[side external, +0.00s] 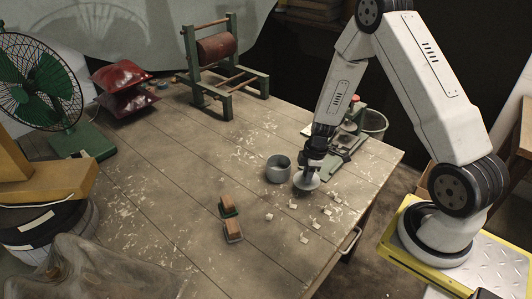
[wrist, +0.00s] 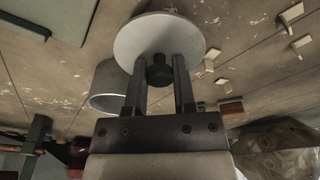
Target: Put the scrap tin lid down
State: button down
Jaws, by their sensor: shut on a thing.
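The scrap tin lid (side external: 306,181) is a pale round disc with a dark knob. In the wrist view the lid (wrist: 150,32) lies beyond my gripper (wrist: 160,72), whose two fingers are shut on the knob. In the side view my gripper (side external: 309,168) holds the lid low, near the table top; I cannot tell whether it touches the table. The grey scrap tin (side external: 278,170) stands just left of the lid, with its top open. The tin also shows in the wrist view (wrist: 108,88), partly behind the lid and a finger.
Several pale scraps (side external: 304,238) lie scattered on the wooden table (side external: 165,215) in front of the lid. Two small brown-topped blocks (side external: 229,206) sit to the left. A green winding frame (side external: 218,65) stands at the back. The left middle of the table is clear.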

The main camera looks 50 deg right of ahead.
jog(key=shift+f, duration=1.65)
jog(key=shift+f, duration=0.1)
jog(key=shift+c, duration=2.2)
grip_release()
notch_tip(320, 180, up, 12)
jog(key=s+d, duration=0.1)
jog(key=shift+s+d, duration=0.15)
